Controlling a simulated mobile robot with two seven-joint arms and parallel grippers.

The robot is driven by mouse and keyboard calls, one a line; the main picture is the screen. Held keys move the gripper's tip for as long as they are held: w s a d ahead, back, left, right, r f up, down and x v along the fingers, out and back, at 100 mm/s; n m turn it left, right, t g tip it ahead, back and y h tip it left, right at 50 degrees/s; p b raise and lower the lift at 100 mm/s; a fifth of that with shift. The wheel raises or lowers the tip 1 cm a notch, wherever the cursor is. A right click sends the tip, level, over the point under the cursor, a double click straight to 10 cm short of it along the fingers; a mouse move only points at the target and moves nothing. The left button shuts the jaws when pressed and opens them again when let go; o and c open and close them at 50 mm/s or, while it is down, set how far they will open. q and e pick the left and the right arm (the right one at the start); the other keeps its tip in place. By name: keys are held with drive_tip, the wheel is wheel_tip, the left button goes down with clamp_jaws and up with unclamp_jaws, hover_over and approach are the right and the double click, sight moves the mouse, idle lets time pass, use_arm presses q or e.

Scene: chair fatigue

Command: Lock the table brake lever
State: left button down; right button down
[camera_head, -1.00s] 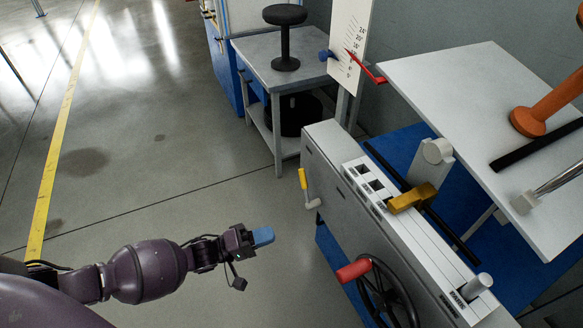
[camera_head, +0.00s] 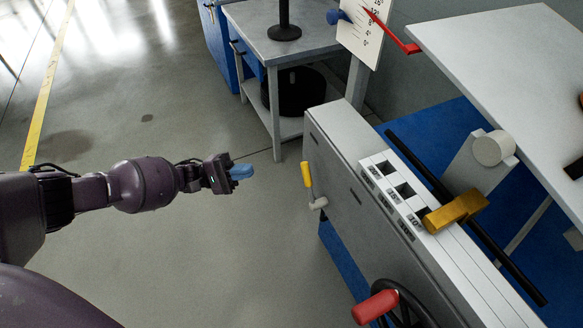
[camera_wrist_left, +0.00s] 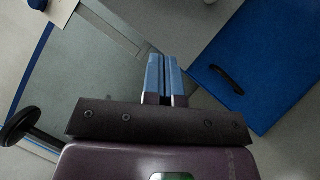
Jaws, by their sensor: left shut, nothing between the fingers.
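A small lever with a yellow grip (camera_head: 306,175) hangs on the left end face of the grey machine (camera_head: 368,205); its grey lower end points down. A larger yellow lever (camera_head: 455,212) lies across the slotted white top strip, by the slot marked 10°. I cannot tell from markings which one is the table brake lever. My left gripper (camera_head: 241,172) is shut and empty, its blue fingertips pointing right, left of the small lever with a clear gap in the picture. In the left wrist view the blue fingers (camera_wrist_left: 163,76) are together, with no lever visible between them. My right gripper is out of view.
A red-handled black handwheel (camera_head: 402,306) sticks out of the machine's front. A white tilted board (camera_head: 500,70) is at the right. A grey side table (camera_head: 310,40) stands behind. Open floor (camera_head: 230,265) lies below my left arm.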

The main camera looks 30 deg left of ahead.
sight(308, 184)
use_arm(q)
drive_tip(key=s+r+x, duration=0.1)
drive_tip(key=s+x, duration=0.1)
drive_tip(key=x, duration=1)
drive_tip(key=shift+d+r, duration=0.2)
drive_tip(key=shift+d, duration=0.5)
drive_tip(key=shift+s, duration=0.15)
drive_tip(key=shift+r+p, duration=0.1)
drive_tip(key=shift+p, duration=0.25)
